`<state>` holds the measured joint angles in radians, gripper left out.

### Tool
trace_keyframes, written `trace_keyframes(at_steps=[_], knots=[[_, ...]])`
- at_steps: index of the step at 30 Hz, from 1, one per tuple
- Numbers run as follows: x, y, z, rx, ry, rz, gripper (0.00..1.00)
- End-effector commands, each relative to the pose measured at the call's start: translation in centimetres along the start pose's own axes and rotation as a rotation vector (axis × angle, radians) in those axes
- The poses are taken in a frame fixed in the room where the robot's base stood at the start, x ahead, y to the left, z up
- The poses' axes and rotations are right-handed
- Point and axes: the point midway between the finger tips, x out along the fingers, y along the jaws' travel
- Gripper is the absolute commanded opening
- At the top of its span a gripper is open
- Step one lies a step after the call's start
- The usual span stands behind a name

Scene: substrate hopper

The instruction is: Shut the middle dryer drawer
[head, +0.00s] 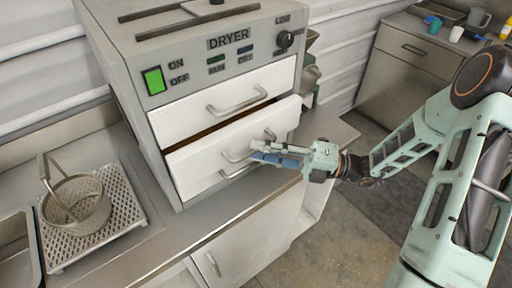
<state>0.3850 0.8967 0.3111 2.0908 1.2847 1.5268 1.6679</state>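The dryer (228,62) is a grey box on the counter with white drawers. The middle drawer (205,162) stands partly pulled out, with a dark gap showing along its top edge. Its metal handle (232,157) is partly covered by my gripper. The top drawer (180,118) looks shut. My gripper (252,150) is in front of the middle drawer at its handle, reaching in from the right. Its fingers point left. I cannot tell whether it touches the handle or whether the fingers are closed. The lower drawer area is partly hidden.
A wire basket (75,205) stands on a perforated tray (120,220) left of the dryer, near a sink (18,255). White cabinets (238,240) are under the counter. At the back right, another cabinet (405,65) holds cups. The floor (325,235) in front is clear.

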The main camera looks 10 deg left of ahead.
Motion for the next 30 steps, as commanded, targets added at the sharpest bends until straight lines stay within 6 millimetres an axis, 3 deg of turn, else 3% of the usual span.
trace_keyframes(at_steps=[5, 14, 21, 30], knots=[[1.4, 0.0, 0.0, 0.000, 0.000, -0.001, 0.27], [1.6, -0.1, 0.0, 0.000, 0.000, -0.001, 0.27], [1.6, 0.0, 0.0, 0.000, 0.000, -0.001, 0.00], [1.5, -0.1, 0.0, 0.000, 0.000, -0.001, 0.00]])
